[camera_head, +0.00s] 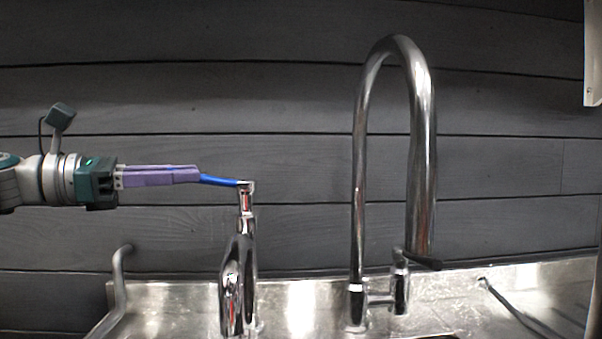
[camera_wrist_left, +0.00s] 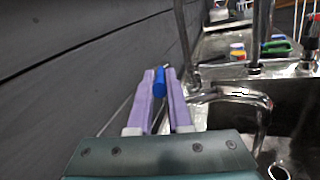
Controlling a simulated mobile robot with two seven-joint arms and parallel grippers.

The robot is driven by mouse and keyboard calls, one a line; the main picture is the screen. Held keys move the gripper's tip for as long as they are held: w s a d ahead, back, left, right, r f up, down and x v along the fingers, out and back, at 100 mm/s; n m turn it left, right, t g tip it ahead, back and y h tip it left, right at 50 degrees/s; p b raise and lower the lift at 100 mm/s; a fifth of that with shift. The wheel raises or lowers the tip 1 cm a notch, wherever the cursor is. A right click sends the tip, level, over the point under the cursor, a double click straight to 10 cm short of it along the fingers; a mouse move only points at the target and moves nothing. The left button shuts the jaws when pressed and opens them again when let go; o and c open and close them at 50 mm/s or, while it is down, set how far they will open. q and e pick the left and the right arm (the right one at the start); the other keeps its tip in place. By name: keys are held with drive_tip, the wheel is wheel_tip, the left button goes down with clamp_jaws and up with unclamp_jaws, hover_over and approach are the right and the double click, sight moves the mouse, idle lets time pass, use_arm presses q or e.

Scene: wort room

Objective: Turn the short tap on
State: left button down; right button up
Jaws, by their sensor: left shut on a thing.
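The short tap (camera_head: 237,282) is chrome and stands left of the middle in the head view. A thin blue lever (camera_head: 222,181) reaches left from the top of its upright stem and lies nearly level. My left gripper (camera_head: 197,175), with purple fingers, comes in from the left and is shut on the lever's outer end. In the left wrist view, the blue lever (camera_wrist_left: 160,83) shows between the purple fingertips (camera_wrist_left: 160,76). The lever's end within the fingers is partly hidden. No water shows at the short tap's spout. My right gripper is in neither view.
A metal sink top (camera_head: 302,298) runs below, against a dark plank wall (camera_head: 280,100). Small coloured things (camera_wrist_left: 238,50) lie farther along in the wrist view.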

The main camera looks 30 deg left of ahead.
use_arm(q)
drive_tip(key=c, duration=0.8)
unclamp_jaws()
drive_tip(key=shift+c, duration=0.2)
wheel_tip(320, 180, up, 20)
drive_tip(key=p, duration=0.3)
drive_tip(key=shift+p, duration=0.35)
